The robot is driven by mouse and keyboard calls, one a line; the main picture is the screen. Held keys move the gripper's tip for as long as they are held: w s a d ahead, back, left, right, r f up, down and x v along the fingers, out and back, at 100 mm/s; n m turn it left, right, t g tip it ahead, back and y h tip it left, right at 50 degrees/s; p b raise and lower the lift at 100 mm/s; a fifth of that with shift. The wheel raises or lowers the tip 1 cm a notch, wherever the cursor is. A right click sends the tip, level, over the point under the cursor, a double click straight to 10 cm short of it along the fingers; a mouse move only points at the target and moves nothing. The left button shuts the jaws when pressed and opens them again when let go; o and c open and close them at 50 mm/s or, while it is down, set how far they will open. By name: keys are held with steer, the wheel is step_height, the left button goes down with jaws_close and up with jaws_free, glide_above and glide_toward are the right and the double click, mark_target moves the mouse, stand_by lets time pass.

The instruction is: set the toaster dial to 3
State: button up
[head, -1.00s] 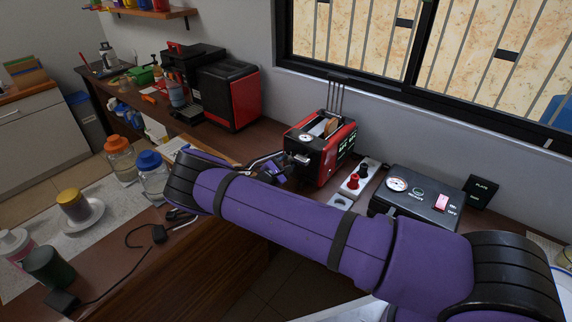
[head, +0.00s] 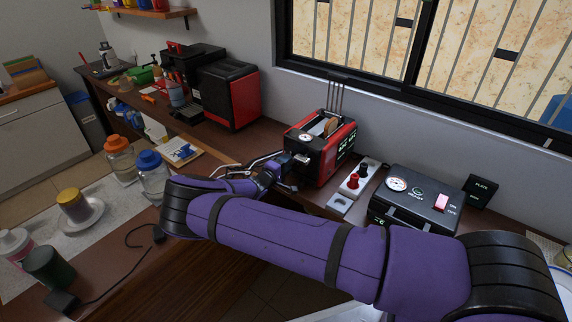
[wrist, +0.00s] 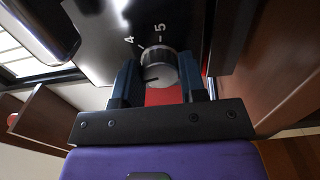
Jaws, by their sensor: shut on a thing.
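The toaster (head: 335,155) is red and black and stands on the counter under the window, with bread in its slot. In the wrist view its front panel (wrist: 110,38) is dark, with the numbers 4 and 5 printed above the dial (wrist: 160,73). The dial is a round grey knob with a dark line on its face, slanting to the lower left. My gripper (wrist: 158,62) is shut on the dial, one dark finger on each side. In the head view my gripper (head: 279,168) is at the toaster's near end, where the dial is hidden.
A black and red coffee machine (head: 228,95) stands left of the toaster. A plate with red and black knobs (head: 352,180) and a black box with a gauge and red switch (head: 415,200) lie right. Jars (head: 152,178) stand at the near left.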

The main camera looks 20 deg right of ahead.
steer(key=shift+f+m, duration=0.1)
steer(key=shift+m, duration=1)
steer(key=o, duration=0.9)
steer(key=v, duration=1.1)
